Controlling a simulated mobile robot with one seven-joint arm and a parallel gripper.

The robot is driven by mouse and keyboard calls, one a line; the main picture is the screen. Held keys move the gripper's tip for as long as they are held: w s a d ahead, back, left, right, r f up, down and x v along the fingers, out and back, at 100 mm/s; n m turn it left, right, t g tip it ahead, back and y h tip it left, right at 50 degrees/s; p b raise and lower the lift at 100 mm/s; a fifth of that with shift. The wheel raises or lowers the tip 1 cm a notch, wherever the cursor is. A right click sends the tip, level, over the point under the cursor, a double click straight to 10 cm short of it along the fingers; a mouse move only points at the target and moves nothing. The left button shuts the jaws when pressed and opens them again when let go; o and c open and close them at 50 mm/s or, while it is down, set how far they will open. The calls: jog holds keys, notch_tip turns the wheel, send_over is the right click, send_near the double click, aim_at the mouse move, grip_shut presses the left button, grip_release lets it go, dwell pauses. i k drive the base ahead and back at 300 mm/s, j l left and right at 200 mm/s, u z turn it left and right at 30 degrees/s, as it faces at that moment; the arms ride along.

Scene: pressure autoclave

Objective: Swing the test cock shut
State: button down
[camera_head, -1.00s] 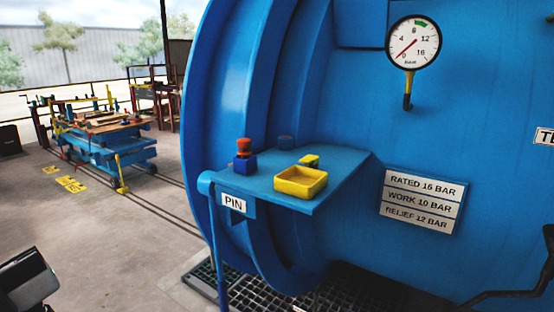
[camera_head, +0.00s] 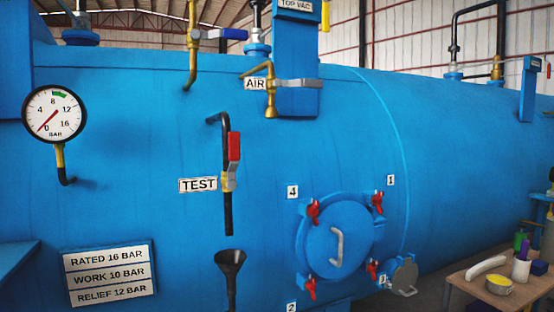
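The test cock (camera_head: 229,181) sits on a dark vertical pipe on the side of the blue autoclave (camera_head: 150,120), right beside a white TEST label (camera_head: 198,185). It has a brass body and a red lever (camera_head: 234,147). The lever points straight up, in line with the pipe. The pipe's lower end (camera_head: 229,220) hangs above a black funnel (camera_head: 230,262), apart from it. My gripper is not in this view.
A pressure gauge (camera_head: 54,114) reads near 0. A brass AIR valve (camera_head: 271,88) and a blue-handled valve (camera_head: 226,34) are above. A round hatch (camera_head: 338,240) with red clamps is at lower right, near a small table (camera_head: 505,297) bearing several items.

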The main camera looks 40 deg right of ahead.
aim_at(234, 137)
jog(key=z, duration=0.95)
jog(key=l, duration=0.1)
